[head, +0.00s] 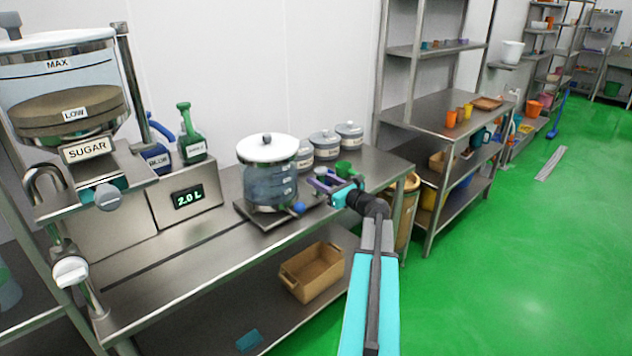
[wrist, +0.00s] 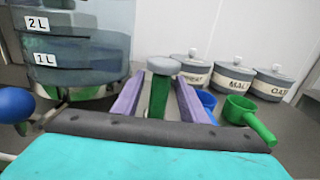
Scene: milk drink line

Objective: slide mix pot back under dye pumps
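The mix pot (head: 270,187) is a clear tank with a white lid and a blue tap knob (head: 298,208). It stands on a dark square base (head: 258,219) on the steel bench, right of the dye pumps, a green one (head: 191,142) and a blue one (head: 156,156). In the wrist view the pot (wrist: 75,45) fills the left, with 1L and 2L marks. My gripper (head: 318,182) is just right of the pot. Its purple fingers (wrist: 160,84) are apart, with a green post with a grey cap (wrist: 163,66) showing between them; whether they touch it is unclear.
Grey lidded jars (head: 326,144) stand behind the pot. A dark slot (head: 190,247) runs left along the bench past the 2.0 L display (head: 188,198). The bench front left is clear.

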